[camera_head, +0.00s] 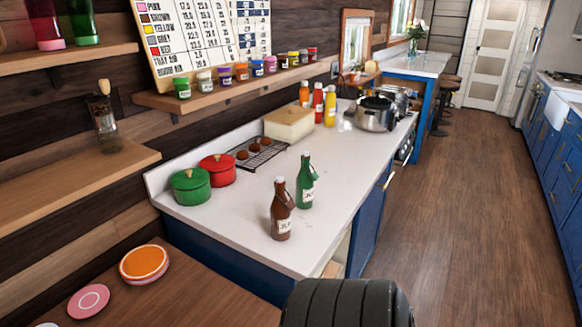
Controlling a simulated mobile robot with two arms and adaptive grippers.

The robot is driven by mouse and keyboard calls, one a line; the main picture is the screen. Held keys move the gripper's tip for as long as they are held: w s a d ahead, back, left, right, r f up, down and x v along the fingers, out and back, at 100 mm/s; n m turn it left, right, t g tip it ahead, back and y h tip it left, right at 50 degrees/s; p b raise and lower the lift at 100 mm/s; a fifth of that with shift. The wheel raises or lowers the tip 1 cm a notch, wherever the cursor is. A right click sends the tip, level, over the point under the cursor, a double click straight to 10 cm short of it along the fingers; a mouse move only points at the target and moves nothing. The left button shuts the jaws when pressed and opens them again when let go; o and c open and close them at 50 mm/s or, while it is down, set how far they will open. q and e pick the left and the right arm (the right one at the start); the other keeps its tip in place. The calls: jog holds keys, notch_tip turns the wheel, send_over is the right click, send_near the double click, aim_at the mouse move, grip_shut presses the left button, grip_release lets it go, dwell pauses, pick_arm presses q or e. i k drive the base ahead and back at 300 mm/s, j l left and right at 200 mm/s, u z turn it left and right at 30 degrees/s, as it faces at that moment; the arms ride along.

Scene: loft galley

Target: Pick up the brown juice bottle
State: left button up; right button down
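The brown juice bottle (282,212) stands upright on the white counter (335,190), near its front left corner. It has a pale cap and a white label. A green bottle (306,182) of similar shape stands just behind it to the right, with a small gap that is hard to judge. Neither of my grippers shows. A dark ribbed part at the bottom edge looks like part of my own body, and it does not touch the bottle.
Green (191,187) and red (217,170) pots, a cooling rack (257,154) and a cream box (289,124) stand farther back. Several sauce bottles and a steel pot (376,114) stand beyond. A wooden table (200,290) is at the lower left. The floor (470,200) at right is clear.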

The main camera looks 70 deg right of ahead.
aim_at(280, 215)
jog(key=z, duration=2.2)
jog(key=i+l+u, duration=0.15)
jog(key=l, duration=0.2)
jog(key=i+l+u, duration=0.1)
jog(key=l, duration=0.25)
jog(key=i+l+u, duration=0.15)
jog(key=l, duration=0.2)
jog(key=i+l+u, duration=0.1)
jog(key=l, duration=0.3)
jog(key=i+j, duration=0.05)
